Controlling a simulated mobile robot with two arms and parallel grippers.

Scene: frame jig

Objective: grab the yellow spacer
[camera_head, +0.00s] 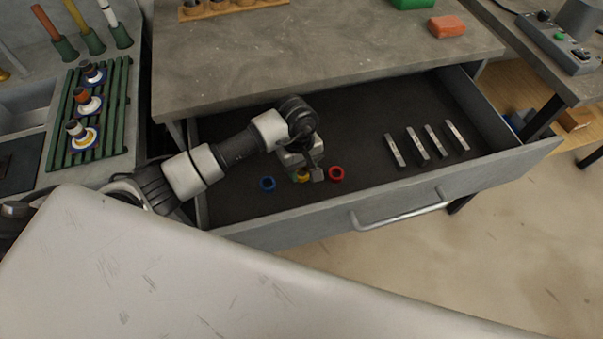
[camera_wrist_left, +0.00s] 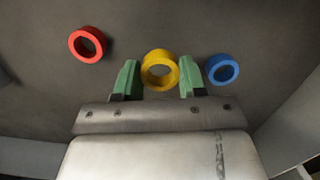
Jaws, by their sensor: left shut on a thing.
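The yellow spacer (camera_wrist_left: 147,72) is a ring between the two green fingertips of my left gripper (camera_wrist_left: 159,80) in the left wrist view. The gripper is shut on it. In the head view the yellow spacer (camera_head: 302,178) is mostly hidden under my left gripper (camera_head: 306,174), which reaches down into the open drawer. A red ring (camera_head: 336,173) lies just right of the gripper and a blue ring (camera_head: 267,183) lies to its left. The red ring (camera_wrist_left: 88,45) and the blue ring (camera_wrist_left: 222,70) also show in the left wrist view, apart from the fingers. My right gripper is not in view.
The drawer (camera_head: 290,215) is pulled out below a grey worktop (camera_head: 330,50). Several light metal bars (camera_head: 417,143) lie in its right part. A green rack (camera_head: 100,120) with spools stands at the left. The drawer's middle floor is clear.

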